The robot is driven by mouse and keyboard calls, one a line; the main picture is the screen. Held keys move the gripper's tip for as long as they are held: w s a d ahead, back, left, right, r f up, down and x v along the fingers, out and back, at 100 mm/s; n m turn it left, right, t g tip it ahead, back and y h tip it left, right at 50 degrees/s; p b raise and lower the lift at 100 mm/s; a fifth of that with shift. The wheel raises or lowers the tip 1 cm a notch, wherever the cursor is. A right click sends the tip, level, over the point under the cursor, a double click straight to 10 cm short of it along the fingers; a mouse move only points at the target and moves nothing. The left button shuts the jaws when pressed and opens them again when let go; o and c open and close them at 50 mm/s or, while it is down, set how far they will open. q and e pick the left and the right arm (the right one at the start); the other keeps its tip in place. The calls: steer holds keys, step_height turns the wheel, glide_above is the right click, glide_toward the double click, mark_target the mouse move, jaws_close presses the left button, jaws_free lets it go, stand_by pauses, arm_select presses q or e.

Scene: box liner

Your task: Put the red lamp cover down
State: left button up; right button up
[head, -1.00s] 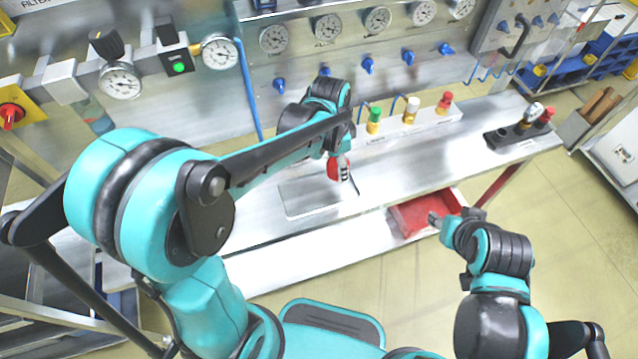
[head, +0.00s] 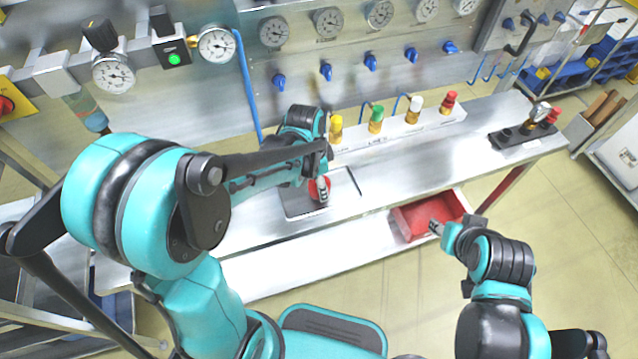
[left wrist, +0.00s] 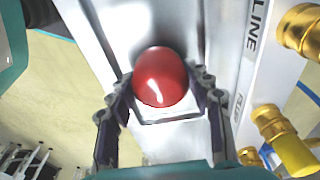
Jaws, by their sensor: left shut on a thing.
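The red lamp cover (head: 312,189) is held in my left gripper (head: 321,190), over a flat rectangular plate (head: 296,206) on the steel bench. In the left wrist view, the red dome of the cover (left wrist: 160,76) sits between the two fingers of my left gripper (left wrist: 162,92), with the plate's edge showing beneath it. I cannot tell whether the cover touches the plate.
Lamps with yellow (head: 336,128), green (head: 376,114), white (head: 415,105) and red (head: 450,99) tops stand on a raised strip behind the plate. A black holder (head: 520,134) sits at the bench's right end. The bench between is clear.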

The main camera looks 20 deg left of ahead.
arm_select(q)
steer(key=o, duration=1.1)
steer(key=shift+f, duration=0.15)
steer(key=shift+r+p, duration=0.3)
steer(key=shift+r, duration=0.2)
steer(key=r+p, duration=0.1)
steer(key=r, duration=0.2)
steer(key=r+p, duration=0.1)
steer(key=r, duration=0.2)
steer(key=a+r+p, duration=0.1)
steer(key=r, duration=0.3)
steer(key=shift+s, duration=0.3)
steer(key=r, duration=0.1)
steer(key=n+t+y, duration=0.1)
steer(key=n+t, duration=0.5)
steer(key=n, duration=0.5)
glide_toward(313, 183)
steer(key=s+a+r, duration=0.3)
steer(key=s+r, duration=0.1)
steer(key=r, duration=0.1)
steer(key=shift+w+r+p, duration=0.15)
steer(key=shift+p, duration=0.2)
